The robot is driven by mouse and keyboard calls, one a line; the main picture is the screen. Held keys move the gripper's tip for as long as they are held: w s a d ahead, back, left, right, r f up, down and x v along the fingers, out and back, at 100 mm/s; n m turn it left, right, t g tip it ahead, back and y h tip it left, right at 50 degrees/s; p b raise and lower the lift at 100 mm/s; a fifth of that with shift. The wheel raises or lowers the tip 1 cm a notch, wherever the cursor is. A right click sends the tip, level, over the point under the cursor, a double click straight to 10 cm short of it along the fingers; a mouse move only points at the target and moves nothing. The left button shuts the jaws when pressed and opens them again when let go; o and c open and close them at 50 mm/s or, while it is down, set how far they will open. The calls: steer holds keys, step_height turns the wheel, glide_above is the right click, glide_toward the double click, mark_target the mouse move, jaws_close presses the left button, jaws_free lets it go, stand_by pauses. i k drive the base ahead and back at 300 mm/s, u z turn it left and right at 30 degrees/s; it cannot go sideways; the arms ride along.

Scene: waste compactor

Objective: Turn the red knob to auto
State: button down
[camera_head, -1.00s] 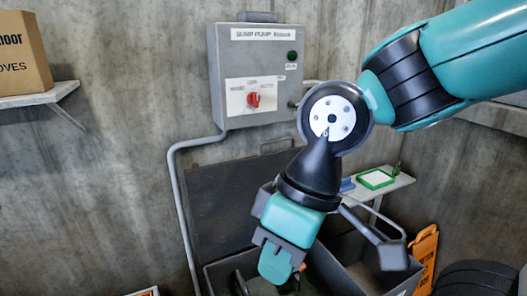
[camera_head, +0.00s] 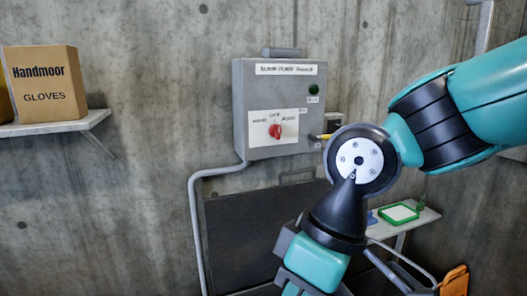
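The red knob (camera_head: 275,131) sits on a white label plate (camera_head: 259,128) on the front of a grey wall box (camera_head: 243,97). The plate carries several small position words; the middle one above the knob looks like "OFF", with one word on each side. The knob looks roughly upright, but its exact pointing is too small to tell. A green round button (camera_head: 314,88) is at the box's upper right. My arm comes in from the right and bends downward in front of the wall, below and right of the box. My gripper's fingers are below the picture's lower edge.
A shelf (camera_head: 52,125) at left holds a Handmoor gloves box (camera_head: 45,84). A grey conduit (camera_head: 194,220) runs down from the box. A dark panel (camera_head: 238,235) stands below. A small table at right bears a green-rimmed tray (camera_head: 398,215). A yellow-tipped handle (camera_head: 322,137) juts from the box's right side.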

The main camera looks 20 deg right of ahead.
mark_target(274, 131)
steer(key=z, duration=0.05)
steer(key=k, duration=1.2)
steer(key=u, duration=0.8)
steer(key=i, duration=1.3)
steer(key=z, duration=0.9)
